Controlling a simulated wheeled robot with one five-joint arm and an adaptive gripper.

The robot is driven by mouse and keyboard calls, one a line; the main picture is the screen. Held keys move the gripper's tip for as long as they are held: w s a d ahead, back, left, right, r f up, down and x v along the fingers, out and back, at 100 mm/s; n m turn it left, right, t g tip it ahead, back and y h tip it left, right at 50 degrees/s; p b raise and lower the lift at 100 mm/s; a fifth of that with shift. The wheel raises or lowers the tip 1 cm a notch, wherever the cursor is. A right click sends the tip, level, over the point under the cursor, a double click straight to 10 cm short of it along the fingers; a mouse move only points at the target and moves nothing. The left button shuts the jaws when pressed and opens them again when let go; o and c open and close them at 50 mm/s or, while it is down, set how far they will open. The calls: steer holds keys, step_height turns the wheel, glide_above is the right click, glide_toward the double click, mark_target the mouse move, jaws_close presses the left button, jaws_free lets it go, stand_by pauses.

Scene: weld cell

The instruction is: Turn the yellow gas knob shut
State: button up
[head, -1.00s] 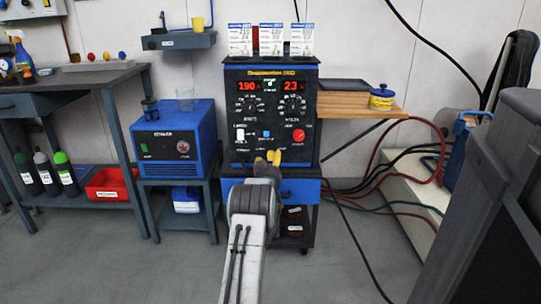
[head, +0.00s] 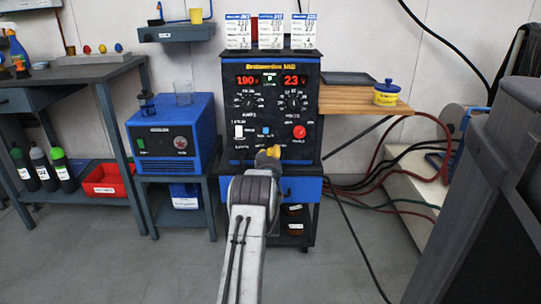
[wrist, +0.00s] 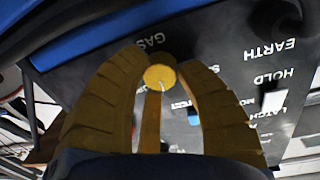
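The yellow gas knob (wrist: 160,77) is round, with a white pointer line towards the lower right of the wrist view. It sits beside the upside-down GAS label on the dark panel of the welding machine (head: 270,172). My gripper (wrist: 161,70) has its ridged brown fingers on either side of the knob, with the tips at or very near its edges. I cannot tell whether they press on it. In the head view my gripper (head: 268,156) is at the panel's lower middle and hides most of the knob.
A white switch (wrist: 273,101) stands near the LATCH and HOLD labels. The head view shows a red knob (head: 299,132) above right of my gripper, a blue cooler unit (head: 175,138) to the left and a wooden shelf (head: 350,103) to the right. Hoses lie at right.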

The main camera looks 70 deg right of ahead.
jaws_close()
steer(key=shift+r, duration=0.1)
steer(key=shift+r, duration=0.1)
stand_by(0.4)
